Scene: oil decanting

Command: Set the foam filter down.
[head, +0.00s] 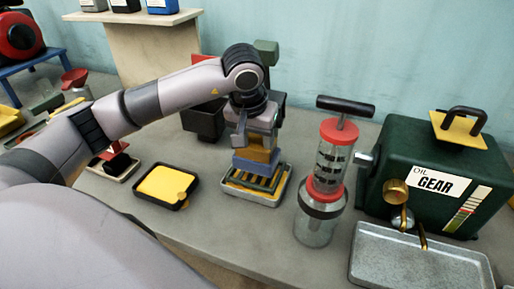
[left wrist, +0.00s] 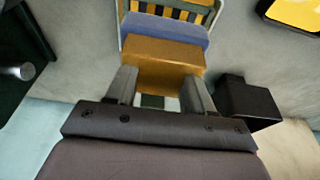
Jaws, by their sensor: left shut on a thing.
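The foam filter (head: 257,158) is a block with an orange-brown upper part and a blue-grey lower layer. My left gripper (head: 254,143) points down and is shut on its orange part. The filter is upright over a pale-rimmed tray (head: 229,192) with dark slats over yellow. I cannot tell whether its underside touches the slats. In the left wrist view the foam filter (left wrist: 158,62) shows between the fingers of my left gripper (left wrist: 160,85), with the slatted tray (left wrist: 122,14) beyond it. My right gripper is not in view.
A black tray with a yellow inside (head: 165,185) lies left of the slatted tray. A black bin (head: 203,121) stands behind.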

